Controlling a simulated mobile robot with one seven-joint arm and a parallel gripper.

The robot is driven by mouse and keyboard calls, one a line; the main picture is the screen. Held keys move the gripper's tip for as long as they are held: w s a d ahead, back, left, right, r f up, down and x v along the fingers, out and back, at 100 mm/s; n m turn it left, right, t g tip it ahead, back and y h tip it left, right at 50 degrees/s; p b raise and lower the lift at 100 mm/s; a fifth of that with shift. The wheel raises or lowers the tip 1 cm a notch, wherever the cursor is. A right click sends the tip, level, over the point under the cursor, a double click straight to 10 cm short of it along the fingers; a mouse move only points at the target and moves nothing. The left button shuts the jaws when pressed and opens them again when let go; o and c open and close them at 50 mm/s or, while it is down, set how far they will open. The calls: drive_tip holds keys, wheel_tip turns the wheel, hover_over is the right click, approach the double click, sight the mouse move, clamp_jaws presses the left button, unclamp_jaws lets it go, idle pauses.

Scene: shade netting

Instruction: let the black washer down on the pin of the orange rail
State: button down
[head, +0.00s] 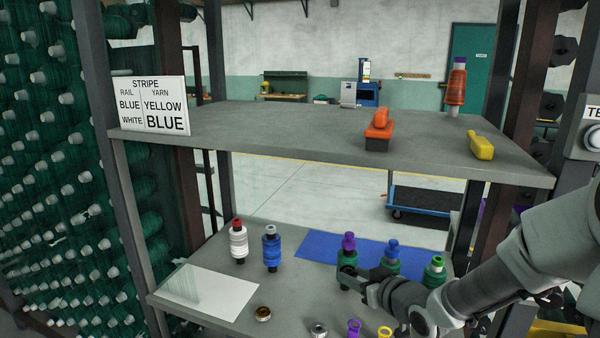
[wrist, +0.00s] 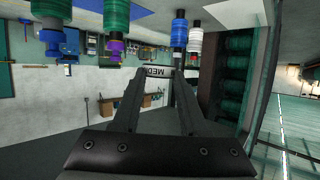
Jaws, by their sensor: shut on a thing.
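My gripper (head: 348,279) is low over the lower shelf, in front of the purple-topped green spool. In the wrist view its two dark fingers (wrist: 158,74) reach forward with a gap between them. It is shut on the black washer, which I cannot clearly separate from the dark fingertips. I cannot make out an orange rail or its pin with certainty. The orange things I see are on the upper shelf: an orange piece on a dark base (head: 378,130) and an orange spool (head: 456,87) standing upright.
Green spools (head: 391,262) stand close to my arm. The upper shelf (head: 270,130) overhangs behind.

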drive_tip(key=shift+m+t+h, duration=0.3)
drive_tip(key=shift+m+h, duration=0.3)
drive_tip(key=shift+h, duration=0.2)
drive_tip(key=s+r, duration=0.1)
drive_tip(key=d+r+p, duration=0.1)
drive_tip(key=s+r+p, duration=0.1)
drive_tip(key=shift+s+d+r, duration=0.2)
drive_tip(key=shift+s+d, duration=0.1)
drive_tip(key=shift+d, duration=0.1)
